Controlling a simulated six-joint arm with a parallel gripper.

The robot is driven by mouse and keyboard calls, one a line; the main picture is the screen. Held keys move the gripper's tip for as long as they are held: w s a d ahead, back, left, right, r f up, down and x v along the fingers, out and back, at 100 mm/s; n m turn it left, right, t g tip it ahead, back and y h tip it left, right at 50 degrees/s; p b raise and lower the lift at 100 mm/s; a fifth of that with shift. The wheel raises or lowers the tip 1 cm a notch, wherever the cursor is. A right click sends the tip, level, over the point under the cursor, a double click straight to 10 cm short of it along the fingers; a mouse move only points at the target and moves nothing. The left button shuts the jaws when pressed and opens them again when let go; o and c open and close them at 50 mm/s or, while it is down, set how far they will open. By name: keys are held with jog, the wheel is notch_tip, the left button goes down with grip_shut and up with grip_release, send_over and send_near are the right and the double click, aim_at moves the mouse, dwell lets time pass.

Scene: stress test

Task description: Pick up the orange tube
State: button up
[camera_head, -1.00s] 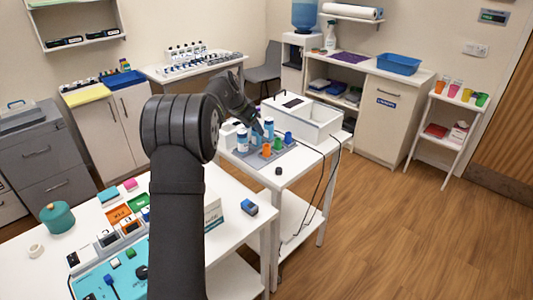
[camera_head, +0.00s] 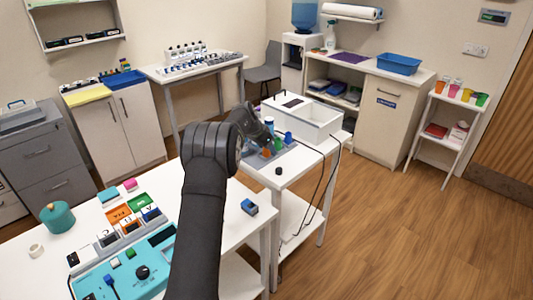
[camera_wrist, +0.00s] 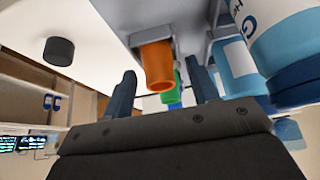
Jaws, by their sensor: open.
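The orange tube (camera_wrist: 158,66) stands in a grey rack (camera_wrist: 150,36) in the wrist view, its open end toward the camera. My gripper (camera_wrist: 160,85) is open, one finger on each side of the tube's line, with the tube appearing between them; I cannot tell whether they touch it. In the head view only a small part of the orange tube (camera_head: 267,153) shows beside my gripper. A green tube (camera_wrist: 171,93) is behind the orange one, also seen in the head view (camera_head: 277,143).
A black round cap (camera_wrist: 59,50) lies on the white table, left of the rack. A white open box (camera_head: 318,122) stands behind the rack. A blue block (camera_head: 249,207) lies on the nearer table.

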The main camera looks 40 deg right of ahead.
jog(key=shift+d+f, duration=0.1)
jog(key=shift+f, duration=0.1)
jog(key=c, duration=1)
jog(key=shift+c, duration=0.2)
jog(key=shift+r, duration=0.1)
